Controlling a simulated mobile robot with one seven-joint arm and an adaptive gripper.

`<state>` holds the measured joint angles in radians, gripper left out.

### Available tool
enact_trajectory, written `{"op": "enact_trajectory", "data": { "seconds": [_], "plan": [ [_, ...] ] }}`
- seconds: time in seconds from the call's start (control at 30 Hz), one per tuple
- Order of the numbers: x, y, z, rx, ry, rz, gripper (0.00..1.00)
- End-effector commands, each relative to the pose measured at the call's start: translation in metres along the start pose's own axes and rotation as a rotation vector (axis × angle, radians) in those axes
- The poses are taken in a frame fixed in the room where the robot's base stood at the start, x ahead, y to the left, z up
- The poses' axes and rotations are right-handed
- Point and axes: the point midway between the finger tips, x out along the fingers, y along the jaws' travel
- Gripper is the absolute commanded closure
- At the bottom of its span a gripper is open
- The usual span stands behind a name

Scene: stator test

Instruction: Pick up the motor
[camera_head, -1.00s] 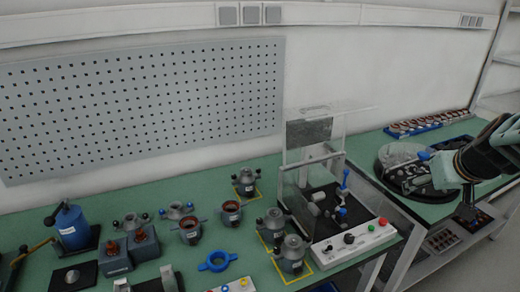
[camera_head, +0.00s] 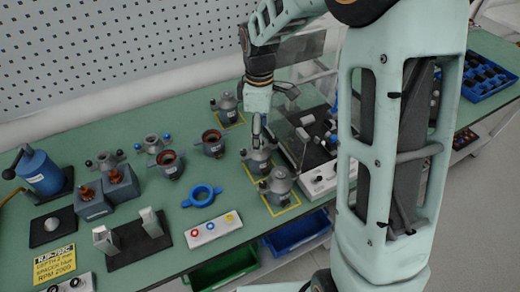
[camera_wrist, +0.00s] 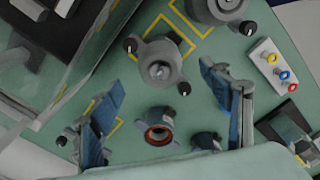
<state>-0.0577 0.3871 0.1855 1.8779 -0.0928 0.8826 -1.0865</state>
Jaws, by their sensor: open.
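Several grey motors with black-tipped side handles stand on the green bench. One motor (camera_head: 258,162) stands in a yellow-marked area, directly below my gripper (camera_head: 262,132) in the head view. In the wrist view this motor (camera_wrist: 160,66) lies just beyond the gap between my two blue-padded fingers. My gripper (camera_wrist: 163,95) is open and empty, its fingers spread to either side. A second motor (camera_head: 279,188) stands in front of the first and also shows at the top of the wrist view (camera_wrist: 214,8). A third motor (camera_head: 228,108) stands farther back in its own yellow outline.
A test station (camera_head: 318,178) with a clear cover stands close to the right of the motors. My arm hides the bench's right part.

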Motion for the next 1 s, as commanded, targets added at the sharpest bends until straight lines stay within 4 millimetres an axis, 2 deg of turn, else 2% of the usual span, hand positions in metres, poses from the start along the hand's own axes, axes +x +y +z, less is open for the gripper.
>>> {"op": "enact_trajectory", "data": {
  "seconds": [0.2,0.47,0.73,0.83,1.0],
  "plan": [
    [0.036,-0.001,0.000,-0.006,-0.001,-0.008,0.29],
    [0.057,0.000,0.000,-0.005,0.001,-0.004,0.29],
    [0.095,0.000,-0.001,-0.004,0.000,-0.006,0.29],
    [0.102,0.001,-0.001,-0.004,0.000,-0.005,0.29],
    [0.105,0.001,0.000,-0.003,0.001,-0.003,0.29]
  ]
}}
